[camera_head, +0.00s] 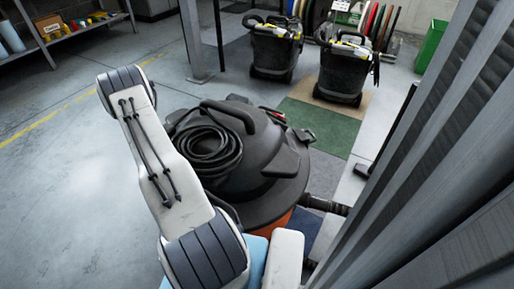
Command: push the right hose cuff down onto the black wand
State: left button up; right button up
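A black and orange drum vacuum (262,175) stands in the middle of the head view, with a coiled black hose or cable (210,150) on its top. A short black ribbed fitting (325,205) sticks out from its right side; I cannot tell whether it is a hose cuff. A thin black pole (392,130) slants down to a dark foot on the floor to the right, and may be the wand. A white arm of mine covers the vacuum's left side. Neither gripper is in view.
Large grey ribbed metal (450,150) fills the right side. A shelf (75,32) is at the upper left. The left floor is clear.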

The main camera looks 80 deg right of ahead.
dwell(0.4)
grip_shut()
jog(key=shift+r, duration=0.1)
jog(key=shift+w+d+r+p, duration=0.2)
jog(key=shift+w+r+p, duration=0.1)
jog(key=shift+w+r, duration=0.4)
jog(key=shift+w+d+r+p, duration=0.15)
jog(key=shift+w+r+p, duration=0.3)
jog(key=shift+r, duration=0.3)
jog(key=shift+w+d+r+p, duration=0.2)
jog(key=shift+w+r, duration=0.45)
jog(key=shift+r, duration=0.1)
